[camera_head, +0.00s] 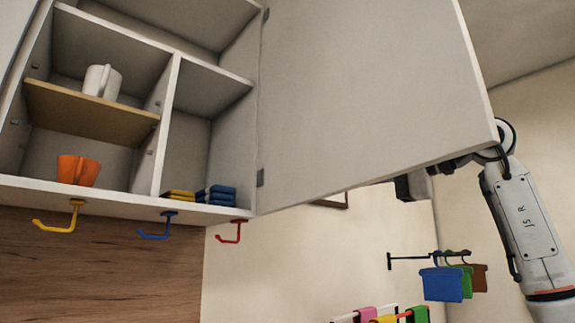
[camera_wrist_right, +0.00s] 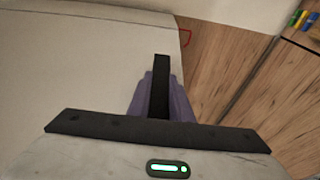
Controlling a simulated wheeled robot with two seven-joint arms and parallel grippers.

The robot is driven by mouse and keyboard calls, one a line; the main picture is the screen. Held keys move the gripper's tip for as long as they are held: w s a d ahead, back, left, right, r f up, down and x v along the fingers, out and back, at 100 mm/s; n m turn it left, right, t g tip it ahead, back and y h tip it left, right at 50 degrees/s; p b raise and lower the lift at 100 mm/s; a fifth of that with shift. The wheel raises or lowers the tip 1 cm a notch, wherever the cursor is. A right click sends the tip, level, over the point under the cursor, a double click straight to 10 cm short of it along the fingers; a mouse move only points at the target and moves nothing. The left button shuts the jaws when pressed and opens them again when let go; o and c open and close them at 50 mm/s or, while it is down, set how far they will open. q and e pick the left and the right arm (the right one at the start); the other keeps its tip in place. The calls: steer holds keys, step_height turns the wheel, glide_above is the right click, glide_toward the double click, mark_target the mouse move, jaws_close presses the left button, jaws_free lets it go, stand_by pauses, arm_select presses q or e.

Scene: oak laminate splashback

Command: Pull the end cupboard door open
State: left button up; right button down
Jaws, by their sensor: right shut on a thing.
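The end cupboard door (camera_head: 370,90), a large plain pale panel, stands swung wide open, hinged at the cabinet's right side. It also shows in the right wrist view (camera_wrist_right: 80,65) as a pale panel at the left. My right arm comes in at the right, and my right gripper (camera_head: 412,184) is behind the door's lower outer edge, mostly hidden. In the right wrist view its purple fingers (camera_wrist_right: 160,90) are shut on a dark upright bar, which looks like the door handle (camera_wrist_right: 161,66). My left gripper is not in view.
The open cabinet holds a white mug (camera_head: 102,81), an orange mug (camera_head: 77,170) and folded yellow and blue cloths (camera_head: 216,195). Yellow, blue and red hooks hang beneath it. A wall rail (camera_head: 405,257) with coloured items hangs below the door near my right arm.

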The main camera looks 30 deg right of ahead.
steer(key=shift+d, duration=0.35)
steer(key=c, duration=1.6)
jaws_free()
steer(key=shift+a, duration=0.1)
steer(key=b+v, duration=0.1)
steer(key=v, duration=0.9)
steer(key=shift+s, duration=0.15)
